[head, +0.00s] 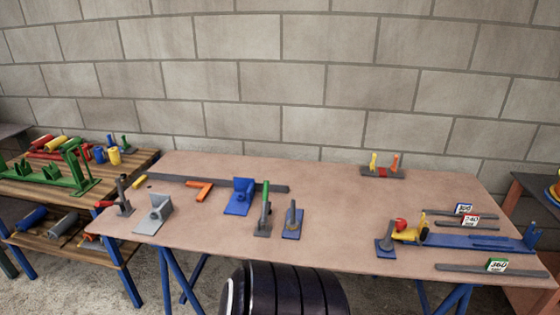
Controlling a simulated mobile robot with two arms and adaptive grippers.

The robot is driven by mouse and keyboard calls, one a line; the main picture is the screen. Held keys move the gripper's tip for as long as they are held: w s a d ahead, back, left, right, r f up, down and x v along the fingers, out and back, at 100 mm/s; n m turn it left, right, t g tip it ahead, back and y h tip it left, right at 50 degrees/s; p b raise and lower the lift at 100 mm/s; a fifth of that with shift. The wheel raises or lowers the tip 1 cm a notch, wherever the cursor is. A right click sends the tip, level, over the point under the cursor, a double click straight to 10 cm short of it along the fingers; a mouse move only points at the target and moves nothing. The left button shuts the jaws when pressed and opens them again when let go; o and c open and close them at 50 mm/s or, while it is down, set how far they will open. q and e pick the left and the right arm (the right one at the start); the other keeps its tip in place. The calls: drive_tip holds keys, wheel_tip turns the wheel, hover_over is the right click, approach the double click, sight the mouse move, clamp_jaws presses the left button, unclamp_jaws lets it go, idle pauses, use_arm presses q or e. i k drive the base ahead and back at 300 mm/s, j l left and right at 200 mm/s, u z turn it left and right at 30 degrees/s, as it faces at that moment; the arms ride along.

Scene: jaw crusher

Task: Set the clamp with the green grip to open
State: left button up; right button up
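The clamp with the green grip (265,205) stands near the middle of the table, towards the front. Its green grip points up from a grey lever above a small flat grey base. The lever stands close to upright. At this size I cannot tell the exact state of its jaw. Neither of my grippers is in view.
The table (335,185) also holds a blue angle bracket (239,197), a blue-based stand (293,221), a grey bracket (155,214) and a red-gripped clamp (122,195). A long blue fixture (480,242) lies at right. The centre-right tabletop is clear.

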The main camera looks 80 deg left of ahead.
sight(266, 201)
drive_tip(key=u, duration=3.35)
